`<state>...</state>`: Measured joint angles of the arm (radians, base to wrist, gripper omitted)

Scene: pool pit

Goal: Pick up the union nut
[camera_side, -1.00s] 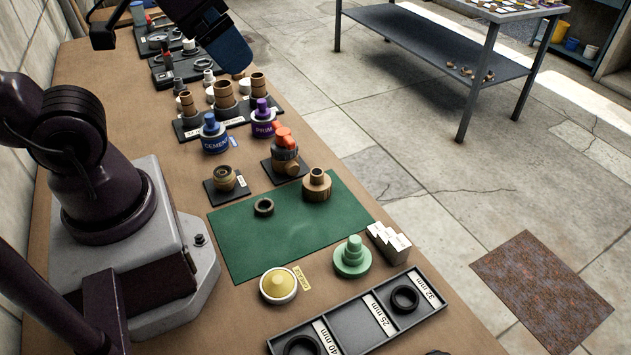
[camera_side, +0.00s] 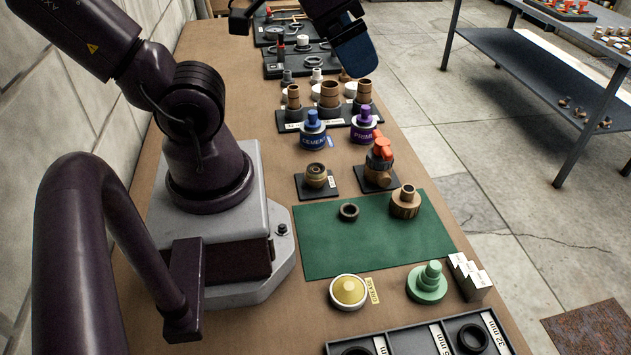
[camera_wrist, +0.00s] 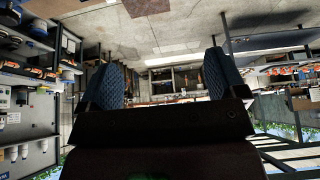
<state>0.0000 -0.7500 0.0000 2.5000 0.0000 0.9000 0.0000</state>
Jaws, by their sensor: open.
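A small dark ring (camera_side: 348,211), which looks like the union nut, lies flat on the green mat (camera_side: 330,250). A brown stepped fitting (camera_side: 405,203) stands upright near it at the mat's right rear edge; I cannot tell for certain which of the two is the nut. My gripper (camera_side: 358,62) is raised over the far part of the bench, well away from the mat. In the wrist view its two blue fingers (camera_wrist: 164,80) stand wide apart with nothing between them. That view looks out across the room, and no mat shows in it.
Behind the mat stand a fitting on a black plate (camera_side: 316,177), an orange-topped valve (camera_side: 379,163), a cement pot (camera_side: 313,132) and a primer pot (camera_side: 364,124). In front are a yellow-topped tub (camera_side: 348,291), a green stepped piece (camera_side: 428,282), white blocks (camera_side: 468,277) and a labelled tray (camera_side: 400,342).

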